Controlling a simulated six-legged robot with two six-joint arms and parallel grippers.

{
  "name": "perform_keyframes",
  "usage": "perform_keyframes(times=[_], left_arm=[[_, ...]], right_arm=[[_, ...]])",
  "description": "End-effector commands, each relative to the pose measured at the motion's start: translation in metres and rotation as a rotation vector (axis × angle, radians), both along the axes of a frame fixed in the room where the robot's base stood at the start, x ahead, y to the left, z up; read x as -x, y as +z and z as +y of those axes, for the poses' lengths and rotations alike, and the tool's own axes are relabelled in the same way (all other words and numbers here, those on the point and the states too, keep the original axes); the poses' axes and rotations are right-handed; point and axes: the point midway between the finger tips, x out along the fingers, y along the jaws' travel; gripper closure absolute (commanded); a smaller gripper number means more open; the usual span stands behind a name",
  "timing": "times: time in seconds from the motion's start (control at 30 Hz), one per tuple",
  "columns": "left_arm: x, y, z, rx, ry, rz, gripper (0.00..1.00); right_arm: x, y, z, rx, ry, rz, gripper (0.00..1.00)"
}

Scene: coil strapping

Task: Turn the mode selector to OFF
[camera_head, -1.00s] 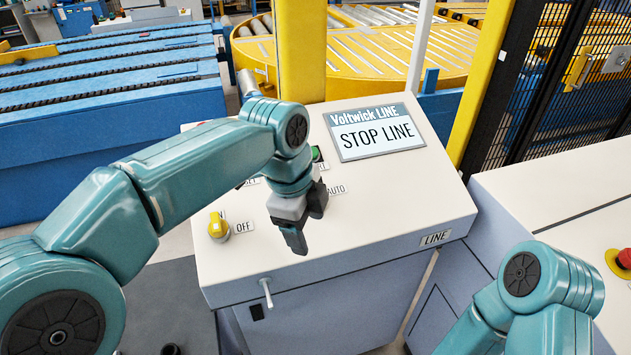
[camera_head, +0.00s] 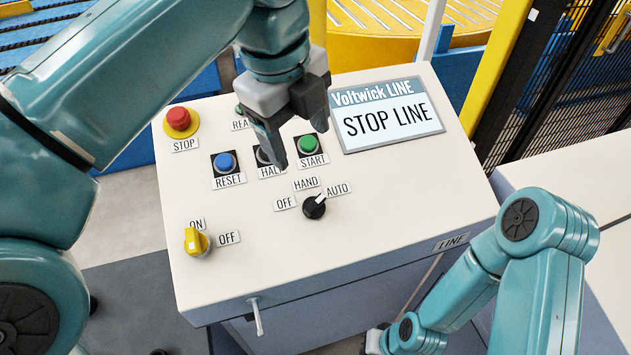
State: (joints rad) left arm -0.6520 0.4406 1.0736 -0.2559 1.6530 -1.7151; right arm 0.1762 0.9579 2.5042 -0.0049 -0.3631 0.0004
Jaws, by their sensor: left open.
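The mode selector (camera_head: 314,207) is a black rotary knob on the sloping white panel, with labels OFF, HAND and AUTO around it. Its white pointer mark faces up and right, towards AUTO. My left gripper (camera_head: 297,140) is open and empty above the panel, behind the selector and apart from it, in front of the HALT and START buttons. My right arm is at the lower right; only a small part of its gripper (camera_head: 375,341) shows below the panel's front edge, and its jaws cannot be made out.
A yellow ON/OFF switch (camera_head: 196,242) sits at the panel's left. A red STOP button (camera_head: 179,120), a blue RESET button (camera_head: 225,162) and a green START button (camera_head: 308,144) are farther back. The display (camera_head: 386,115) reads STOP LINE. A small lever (camera_head: 256,315) sticks out in front.

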Motion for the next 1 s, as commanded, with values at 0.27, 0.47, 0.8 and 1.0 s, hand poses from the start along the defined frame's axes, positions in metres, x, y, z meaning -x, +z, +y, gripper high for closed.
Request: perform_keyframes(times=[0.27,0.47,0.8,1.0], left_arm=[[0.007,-0.019,-0.002,-0.003,-0.011,-0.001,0.30],[0.004,-0.065,-0.008,-0.004,-0.009,0.000,0.30],[-0.007,-0.135,-0.019,-0.003,-0.009,0.000,0.30],[-0.012,-0.154,-0.022,-0.003,-0.008,-0.002,0.30]], right_arm=[[0.000,-0.008,0.000,0.000,0.000,0.001,1.00],[0.000,-0.019,0.000,0.000,0.000,0.000,1.00],[0.000,-0.026,0.000,0.000,0.000,0.000,1.00],[0.000,-0.027,0.000,0.000,0.000,0.000,1.00]])
